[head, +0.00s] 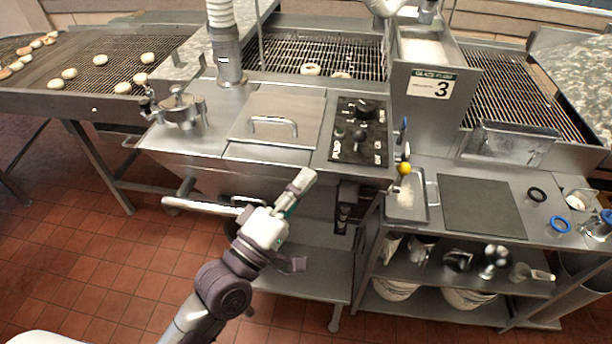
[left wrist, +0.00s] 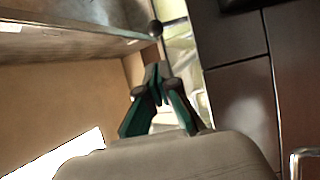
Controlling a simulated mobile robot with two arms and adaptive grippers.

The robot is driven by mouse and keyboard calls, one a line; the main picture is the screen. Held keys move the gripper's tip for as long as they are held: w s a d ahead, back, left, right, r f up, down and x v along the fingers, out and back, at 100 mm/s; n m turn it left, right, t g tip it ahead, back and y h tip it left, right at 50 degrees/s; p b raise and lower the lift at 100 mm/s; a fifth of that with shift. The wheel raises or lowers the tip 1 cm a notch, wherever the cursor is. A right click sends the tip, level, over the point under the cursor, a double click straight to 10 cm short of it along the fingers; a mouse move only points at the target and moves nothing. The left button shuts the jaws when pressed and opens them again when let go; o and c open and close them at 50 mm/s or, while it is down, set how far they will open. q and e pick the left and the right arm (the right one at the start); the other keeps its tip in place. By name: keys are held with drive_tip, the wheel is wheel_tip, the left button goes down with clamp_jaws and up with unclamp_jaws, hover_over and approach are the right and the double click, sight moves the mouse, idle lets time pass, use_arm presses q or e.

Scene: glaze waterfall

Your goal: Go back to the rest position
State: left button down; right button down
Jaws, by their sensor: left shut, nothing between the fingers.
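The gripper is shut and empty. In the left wrist view its green-and-grey fingers (left wrist: 158,78) meet at the tips. The fingers look apart from the machine, though the exact gap is hard to judge. My left arm reaches up from the bottom of the head view. My right gripper does not show in either view.
A steel bar handle (head: 205,207) sticks out left of my gripper. A lower shelf (head: 310,270) lies beneath. Red tiled floor (head: 130,260) is free at the left.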

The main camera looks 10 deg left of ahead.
use_arm(q)
drive_tip(key=s+a+f+m+g+y, duration=0.2)
drive_tip(key=s+f+m+g+y, duration=0.15)
drive_tip(key=f, duration=0.45)
drive_tip(key=s+a+f+m+g+y, duration=0.1)
drive_tip(key=s+f+m+g+y, duration=0.1)
drive_tip(key=f+m+g, duration=0.45)
drive_tip(key=s+a+f+m+g+y, duration=0.2)
drive_tip(key=s+a+f+g+y, duration=0.3)
drive_tip(key=s+a+f, duration=0.65)
drive_tip(key=s+d+f+g+b, duration=0.1)
drive_tip(key=s+f, duration=0.1)
drive_tip(key=f, duration=1.2)
drive_tip(key=s+f+g, duration=0.1)
drive_tip(key=s+f, duration=0.1)
drive_tip(key=f, duration=1.1)
drive_tip(key=s+a+f+g, duration=0.1)
drive_tip(key=s+a+f, duration=0.1)
drive_tip(key=s+f, duration=1.3)
drive_tip(key=shift+s+a+m+b, duration=0.25)
drive_tip(key=shift+s+m+b, duration=0.05)
drive_tip(key=shift+s+b, duration=0.1)
